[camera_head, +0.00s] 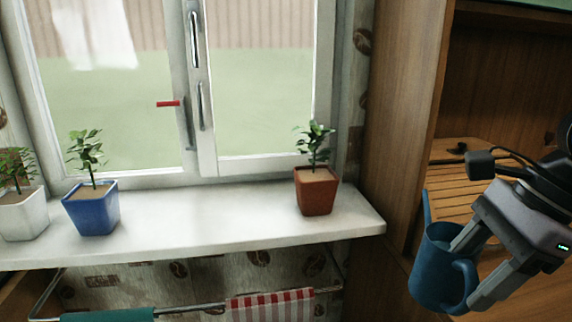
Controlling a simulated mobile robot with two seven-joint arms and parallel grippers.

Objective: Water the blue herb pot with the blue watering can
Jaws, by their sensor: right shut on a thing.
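The blue herb pot (92,211) stands on the windowsill at the left, with a small green plant upright in it. The blue watering can (436,277) is at the lower right, with its thin spout (427,208) pointing up and its handle toward the right. My right gripper (462,275) is shut on the watering can, one finger over its top and the other by the handle. The can is well to the right of the blue pot and lower than the sill. My left gripper is not in view.
The windowsill (240,213) also bears a white pot (22,214) at the far left and a red-brown pot (316,192) at the right. Between the blue and red-brown pots the sill is clear. A wooden cabinet side (401,110) stands right of the window. Towels hang on a rail below.

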